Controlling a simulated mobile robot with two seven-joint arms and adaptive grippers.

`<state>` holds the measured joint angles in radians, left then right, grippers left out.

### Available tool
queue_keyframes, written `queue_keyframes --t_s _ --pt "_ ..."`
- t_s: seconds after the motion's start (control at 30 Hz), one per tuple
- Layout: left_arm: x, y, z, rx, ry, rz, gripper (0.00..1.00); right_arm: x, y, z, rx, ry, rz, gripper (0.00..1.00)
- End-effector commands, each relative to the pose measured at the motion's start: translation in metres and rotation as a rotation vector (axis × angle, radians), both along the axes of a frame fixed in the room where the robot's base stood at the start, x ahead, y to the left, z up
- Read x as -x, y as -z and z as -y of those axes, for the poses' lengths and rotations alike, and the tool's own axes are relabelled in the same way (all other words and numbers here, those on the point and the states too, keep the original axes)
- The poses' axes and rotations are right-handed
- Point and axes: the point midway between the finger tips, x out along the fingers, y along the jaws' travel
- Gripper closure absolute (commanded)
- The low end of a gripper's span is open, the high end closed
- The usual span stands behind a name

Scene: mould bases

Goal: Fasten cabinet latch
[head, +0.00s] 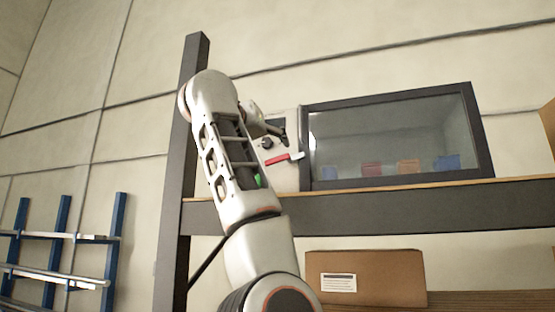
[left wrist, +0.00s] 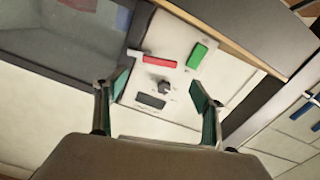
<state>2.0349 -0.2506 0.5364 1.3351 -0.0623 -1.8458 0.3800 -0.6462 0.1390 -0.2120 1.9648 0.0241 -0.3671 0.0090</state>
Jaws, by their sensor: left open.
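The cabinet (head: 484,150) has a dark-framed window door (head: 390,139) and a pale panel at its left. On the panel a red lever (head: 277,160) with a pale end lies near the door frame. It also shows in the left wrist view (left wrist: 160,61), the pale end at the frame's edge; whether it is latched I cannot tell. A black knob (left wrist: 164,88), a green bar (left wrist: 197,55) and a dark rectangle (left wrist: 151,101) share the panel. My left gripper (head: 280,134) is in front of the panel. Its fingers (left wrist: 160,84) are open and empty, apart from the lever. My right gripper is out of view.
The cabinet stands on a shelf with a dark beam (head: 380,208) and a dark upright post (head: 172,215) behind my left arm. A cardboard box (head: 385,277) sits on the shelf below. A blue rack (head: 55,250) stands at the left. Coloured boxes show in the window.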

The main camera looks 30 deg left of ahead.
Motion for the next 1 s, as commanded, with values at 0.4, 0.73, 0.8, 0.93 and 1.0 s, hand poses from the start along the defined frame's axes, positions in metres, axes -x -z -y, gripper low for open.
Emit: queue_keyframes --t_s 0.4,0.73,0.8,0.93,1.0 --pt "-0.050 -0.002 -0.011 -0.001 0.003 -0.003 0.31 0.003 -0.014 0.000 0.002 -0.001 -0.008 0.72" --pt "-0.074 -0.002 -0.017 -0.001 0.002 0.000 0.31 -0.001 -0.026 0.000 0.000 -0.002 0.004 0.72" --pt "-0.075 -0.001 -0.017 -0.001 0.002 0.000 0.31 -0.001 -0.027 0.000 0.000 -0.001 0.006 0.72" --pt "-0.074 -0.001 -0.017 -0.001 0.002 0.000 0.31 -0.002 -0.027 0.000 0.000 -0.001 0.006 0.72" --pt "-0.074 -0.001 -0.017 -0.001 0.003 0.000 0.44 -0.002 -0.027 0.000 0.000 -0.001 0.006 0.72"
